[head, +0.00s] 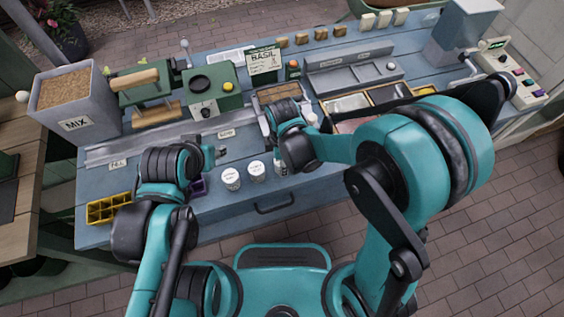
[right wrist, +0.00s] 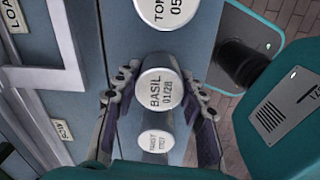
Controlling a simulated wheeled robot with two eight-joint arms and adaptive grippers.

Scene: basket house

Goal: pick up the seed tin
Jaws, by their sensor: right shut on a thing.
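A tin with a white lid reading BASIL 01/28 (right wrist: 161,90) stands between the fingers of my right gripper (right wrist: 158,76) in the right wrist view. The fingertips close on its two sides. Another tin with a white lid reading TOM (right wrist: 163,10) is at the top edge of that view, and a smaller-looking lidded tin (right wrist: 153,143) is below. In the head view, white-lidded tins (head: 231,178) and (head: 256,170) stand near the bench's front; my right wrist hides much of the grasp. My left gripper (head: 205,180) is over the front left of the bench, its fingers mostly hidden.
A yellow divided tray (head: 108,209) sits at the front left of the blue bench (head: 225,205). Behind are a MIX bin (head: 73,104), green machine (head: 212,93) and BASIL card (head: 264,62). A drawer handle (head: 275,206) is on the front. Neighbouring tins stand close to the right gripper.

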